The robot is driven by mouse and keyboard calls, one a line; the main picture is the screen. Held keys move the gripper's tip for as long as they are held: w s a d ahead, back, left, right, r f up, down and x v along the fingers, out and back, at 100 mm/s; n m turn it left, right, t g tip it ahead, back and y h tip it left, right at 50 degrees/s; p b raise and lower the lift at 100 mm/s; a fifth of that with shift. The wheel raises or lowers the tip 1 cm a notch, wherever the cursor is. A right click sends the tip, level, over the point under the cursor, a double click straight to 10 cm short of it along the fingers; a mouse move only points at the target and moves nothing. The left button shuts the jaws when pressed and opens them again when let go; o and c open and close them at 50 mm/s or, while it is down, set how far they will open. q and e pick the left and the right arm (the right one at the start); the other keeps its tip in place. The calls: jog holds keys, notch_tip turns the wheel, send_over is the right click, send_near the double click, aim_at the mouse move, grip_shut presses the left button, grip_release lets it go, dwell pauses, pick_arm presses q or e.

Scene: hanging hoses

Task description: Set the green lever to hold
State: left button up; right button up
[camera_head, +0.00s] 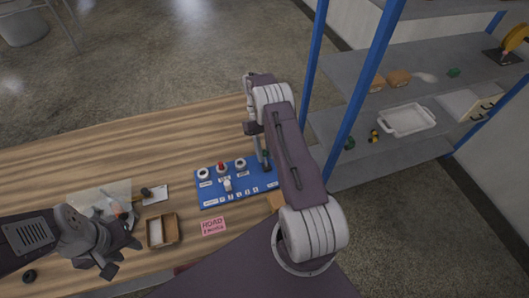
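A blue panel (212,189) lies on the wooden table, with white round knobs, a red knob (221,167), a white lever (227,184) and a row of small labelled switches. A small dark green part, apparently the green lever (265,154), shows at the panel's far right edge beside my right arm. Its setting is too small to read. My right gripper (252,128) is just beyond the panel's far edge, close to the green part; its fingertips are not clear and I cannot tell if it touches. My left gripper (125,257) is open and empty at the lower left.
A pink note (213,226), a small wooden box (163,231) and a white card (155,195) lie left of and below the panel. A blue-framed shelf (369,78) holding a white tray (407,120) stands at the right. The far left of the table is clear.

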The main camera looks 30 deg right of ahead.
aim_at(265, 151)
jog(key=o, duration=0.3)
jog(key=shift+w+f, duration=0.1)
jog(key=shift+r, duration=0.2)
jog(key=r, duration=0.4)
jog(key=shift+s+d+b, duration=0.1)
jog(key=shift+s+b, duration=0.1)
jog(key=shift+b, duration=0.1)
jog(key=s+d+r, duration=0.4)
jog(key=s+r, duration=0.2)
jog(key=s, duration=0.4)
jog(key=shift+s+r+b, duration=0.25)
jog(key=shift+r+b, duration=0.05)
jog(key=shift+b, duration=0.15)
